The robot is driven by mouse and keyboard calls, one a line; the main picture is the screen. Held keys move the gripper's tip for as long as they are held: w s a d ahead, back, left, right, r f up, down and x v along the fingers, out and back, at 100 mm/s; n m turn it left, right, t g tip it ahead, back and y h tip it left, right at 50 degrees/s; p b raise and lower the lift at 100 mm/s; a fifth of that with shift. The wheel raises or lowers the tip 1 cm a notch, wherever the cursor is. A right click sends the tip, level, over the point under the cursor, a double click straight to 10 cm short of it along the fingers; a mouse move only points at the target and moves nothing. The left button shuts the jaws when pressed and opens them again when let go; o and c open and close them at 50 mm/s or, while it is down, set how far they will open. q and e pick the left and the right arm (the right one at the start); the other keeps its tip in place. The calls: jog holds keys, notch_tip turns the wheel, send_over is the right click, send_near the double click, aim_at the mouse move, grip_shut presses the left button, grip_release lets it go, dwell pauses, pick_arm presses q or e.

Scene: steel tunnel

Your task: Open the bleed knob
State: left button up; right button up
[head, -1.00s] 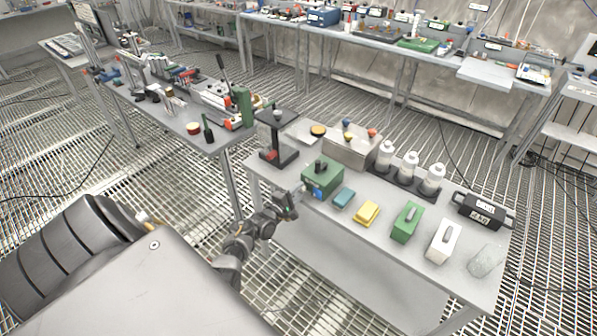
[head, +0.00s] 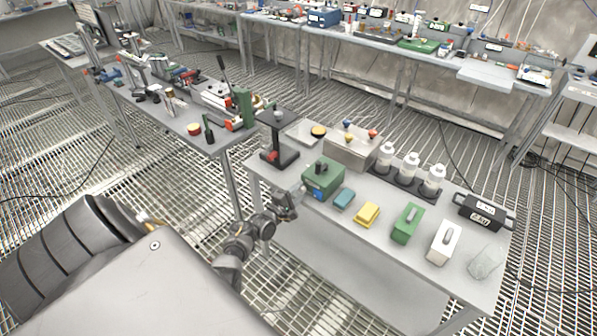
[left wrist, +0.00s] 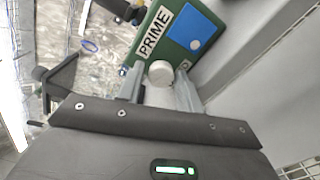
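The green box (head: 323,175) stands on the near table's left part and carries a blue panel. In the left wrist view the green box (left wrist: 182,22) shows a "PRIME" label and a round pale grey knob (left wrist: 160,73) at its lower edge. I take this knob for the bleed knob; a second label beside it is mostly hidden. My left gripper (head: 299,191) is at the box's front left side. In the left wrist view my left gripper (left wrist: 160,80) is open, one finger on each side of the knob, with narrow gaps showing. My right gripper is not in view.
A teal block (head: 344,198) and a yellow block (head: 367,214) lie right of the box. A black stand (head: 279,140) is behind it on the left, and a metal box (head: 351,150) behind. White bottles (head: 409,167) stand farther right. The table's front edge is clear.

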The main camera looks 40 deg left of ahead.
pick_arm(q)
jog(key=s, duration=1)
jog(key=shift+s, duration=0.4)
jog(key=shift+d, duration=0.1)
jog(key=s+d+f+m+g+b, duration=0.1)
jog(key=s+d+f+m+g, duration=0.3)
jog(key=f, duration=0.5)
jog(key=s+d+f+m+g, duration=0.2)
jog(key=s+f+m, duration=0.1)
jog(key=f+m, duration=0.4)
jog(key=s+d+f+m+g+b, duration=0.1)
jog(key=s+d+f+m+g, duration=0.25)
jog(key=f, duration=0.65)
jog(key=s+d+f+m+g+b, duration=0.1)
jog(key=s+f, duration=0.4)
jog(key=s, duration=0.5)
jog(key=s+d+f+m+g+b, duration=0.1)
jog(key=s+d+f+m+g, duration=0.3)
jog(key=s, duration=0.7)
jog(key=s+d+f+m+g+b, duration=0.1)
jog(key=s+f+m, duration=0.4)
jog(key=s, duration=0.5)
jog(key=d+f+g, duration=0.1)
jog(key=d, duration=0.1)
jog(key=shift+s+d+f, duration=0.15)
jog(key=shift+d+f, duration=0.2)
